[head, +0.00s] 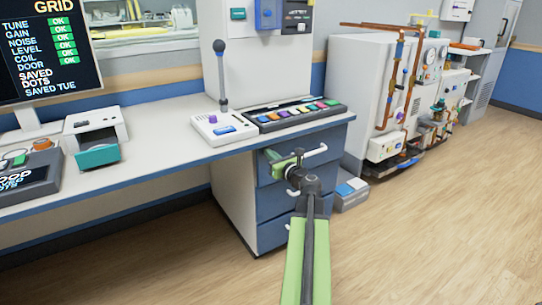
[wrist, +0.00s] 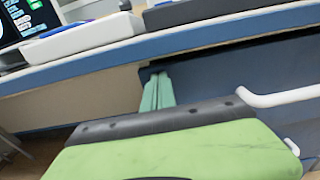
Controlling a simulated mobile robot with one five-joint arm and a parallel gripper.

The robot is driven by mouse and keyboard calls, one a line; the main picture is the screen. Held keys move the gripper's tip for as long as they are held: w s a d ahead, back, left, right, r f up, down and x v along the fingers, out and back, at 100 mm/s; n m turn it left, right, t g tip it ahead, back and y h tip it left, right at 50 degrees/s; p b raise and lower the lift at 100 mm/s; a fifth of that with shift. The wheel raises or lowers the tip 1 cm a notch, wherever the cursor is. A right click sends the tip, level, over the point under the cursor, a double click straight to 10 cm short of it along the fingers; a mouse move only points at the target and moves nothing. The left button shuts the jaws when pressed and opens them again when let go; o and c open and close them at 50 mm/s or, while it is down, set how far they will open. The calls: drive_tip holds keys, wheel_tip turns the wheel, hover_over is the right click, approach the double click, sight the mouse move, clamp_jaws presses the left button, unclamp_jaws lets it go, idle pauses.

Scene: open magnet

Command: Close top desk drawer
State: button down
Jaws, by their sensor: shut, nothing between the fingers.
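The desk (head: 170,133) has a pedestal with several blue drawers under its right end. The top drawer (head: 334,141) has a blue front and a white bar handle (head: 315,152). Its front looks about flush with the pedestal; I cannot tell whether a small gap is left. My gripper (head: 268,155) is shut and empty, at the upper left part of that front. In the wrist view its pale green fingertips (wrist: 156,78) point at the dark blue front (wrist: 225,75), just below the desk edge and left of the handle (wrist: 285,97). Contact is unclear.
A joystick box (head: 222,128) and a panel of coloured buttons (head: 295,114) stand on the desk above the drawers. A grey box (head: 351,195) lies on the floor right of the pedestal. Piped machinery (head: 400,95) stands behind. The floor (head: 430,240) at right front is clear.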

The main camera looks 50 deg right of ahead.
drive_tip(key=x, duration=0.2)
drive_tip(key=shift+w+d+r, duration=0.15)
drive_tip(key=shift+w+d, duration=0.05)
drive_tip(key=shift+w, duration=0.15)
